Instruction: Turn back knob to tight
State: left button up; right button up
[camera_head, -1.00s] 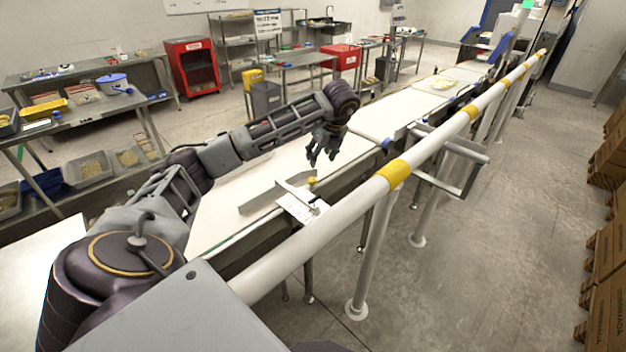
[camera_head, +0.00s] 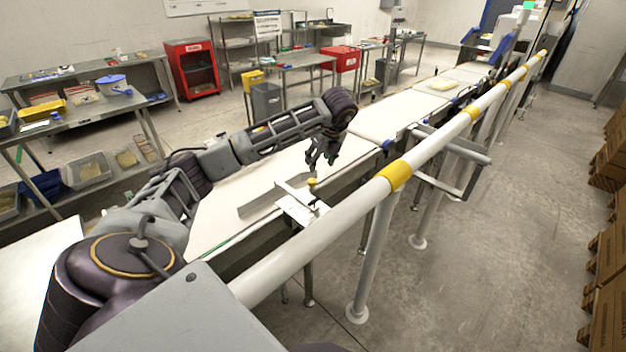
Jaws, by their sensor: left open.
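A small yellow knob (camera_head: 312,182) stands on a white bracket plate (camera_head: 297,207) at the near side of the belt. A grey guide rail (camera_head: 262,204) runs from the bracket over the white belt. My left gripper (camera_head: 321,165) hangs fingers down just above and slightly beyond the knob. It is open and holds nothing; a small gap seems to show between fingers and knob. Whether a second knob is hidden I cannot tell. My right gripper is out of view.
A thick white pipe rail with yellow bands (camera_head: 395,177) runs along the belt's near side, close to the bracket. The belt (camera_head: 225,208) is bare around the guide rail. A pale yellow item (camera_head: 442,85) lies farther down the line.

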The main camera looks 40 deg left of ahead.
aim_at(312, 181)
pick_arm(q)
jog(key=p+x, duration=0.1)
jog(key=x, duration=0.9)
jog(key=shift+f, duration=0.35)
jog(key=shift+p+x, duration=0.35)
jog(key=shift+x, duration=0.45)
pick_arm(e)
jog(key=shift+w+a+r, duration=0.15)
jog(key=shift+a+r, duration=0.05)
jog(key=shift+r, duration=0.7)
pick_arm(q)
jog(key=shift+c, duration=0.2)
jog(key=c, duration=0.7)
jog(key=shift+c, duration=1.3)
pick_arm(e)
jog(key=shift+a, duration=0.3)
